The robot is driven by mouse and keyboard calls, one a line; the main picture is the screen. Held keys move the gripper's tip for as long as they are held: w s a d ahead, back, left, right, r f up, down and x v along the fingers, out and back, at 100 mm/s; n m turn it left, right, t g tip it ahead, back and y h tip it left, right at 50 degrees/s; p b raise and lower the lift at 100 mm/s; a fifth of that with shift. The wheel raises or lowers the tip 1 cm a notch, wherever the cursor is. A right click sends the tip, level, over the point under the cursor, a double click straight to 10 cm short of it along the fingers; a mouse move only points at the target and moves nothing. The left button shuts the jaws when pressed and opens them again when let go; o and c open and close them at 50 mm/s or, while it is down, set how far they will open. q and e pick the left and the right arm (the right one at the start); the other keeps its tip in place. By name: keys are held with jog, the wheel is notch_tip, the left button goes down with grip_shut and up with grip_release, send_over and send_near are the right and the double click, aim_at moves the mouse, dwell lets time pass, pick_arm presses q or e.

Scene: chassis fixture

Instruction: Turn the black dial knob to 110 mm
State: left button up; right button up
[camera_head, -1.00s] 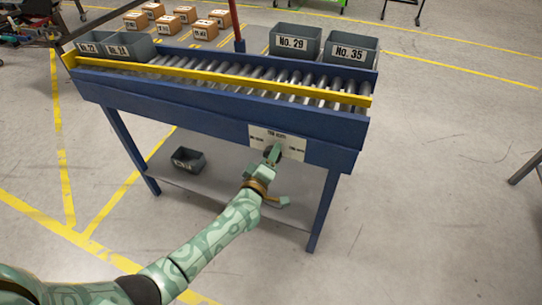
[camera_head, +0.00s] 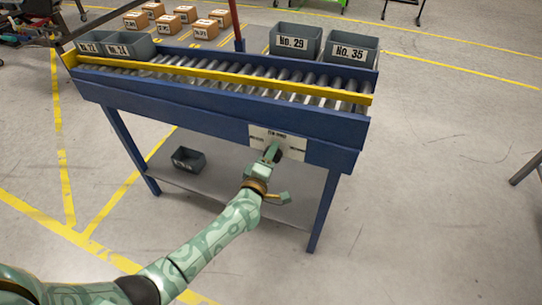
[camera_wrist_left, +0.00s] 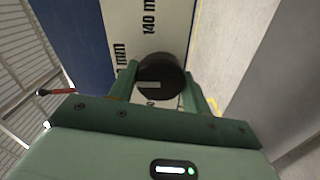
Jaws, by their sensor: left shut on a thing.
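The black dial knob (camera_wrist_left: 160,76) sits on a white label plate and shows between the fingers in the left wrist view. A light bar mark runs across its face. My left gripper (camera_wrist_left: 158,92) is shut on the knob, one finger on each side. In the head view my left gripper (camera_head: 270,157) reaches up to the white plate (camera_head: 292,142) on the blue conveyor's front side and mostly covers the knob. The plate reads "140 mm" above the knob in the wrist view; another marking at left is partly hidden. The right gripper is not in view.
The blue roller conveyor (camera_head: 200,115) has a yellow rail and carries grey bins, including No. 29 (camera_head: 295,42) and No. 35 (camera_head: 347,53). A small dark bin (camera_head: 188,159) is on the lower shelf. Cardboard boxes (camera_head: 178,33) stand behind.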

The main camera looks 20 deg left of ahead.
pick_arm(q)
jog(key=o, duration=1)
jog(key=shift+s, duration=0.1)
jog(key=s+p, duration=0.1)
jog(key=s, duration=0.4)
jog(key=s+p, duration=0.2)
jog(key=s, duration=0.3)
jog(key=s+p, duration=0.1)
jog(key=s, duration=0.5)
jog(key=shift+s+a, duration=0.1)
jog(key=shift+a, duration=0.25)
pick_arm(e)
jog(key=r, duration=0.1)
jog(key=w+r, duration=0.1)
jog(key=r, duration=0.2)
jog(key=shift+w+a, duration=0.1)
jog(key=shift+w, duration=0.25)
